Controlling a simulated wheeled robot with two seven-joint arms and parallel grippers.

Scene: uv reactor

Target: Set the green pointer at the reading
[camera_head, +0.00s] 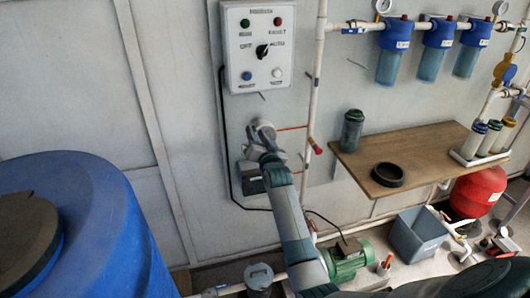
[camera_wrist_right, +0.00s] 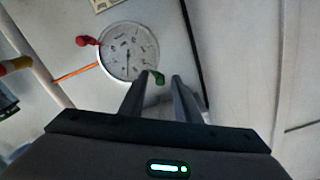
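A round white gauge (camera_wrist_right: 129,51) with a dark needle shows in the right wrist view. A red pointer tab (camera_wrist_right: 87,41) sits at its left rim, and the green pointer (camera_wrist_right: 157,77) sits at its lower right rim. My right gripper (camera_wrist_right: 160,75) is open, with its two fingertips on either side of the green tab and a gap showing between them; contact cannot be told. In the head view my right gripper (camera_head: 262,133) reaches up to the wall below the control box and hides much of the gauge. My left gripper is not in view.
A control box (camera_head: 258,45) with knobs hangs above the gauge. A vertical pipe (camera_head: 314,100) with a red-ended side line stands to its right. Farther right is a wooden shelf (camera_head: 430,155) with a dark jar and black ring. A blue tank (camera_head: 90,220) fills the lower left.

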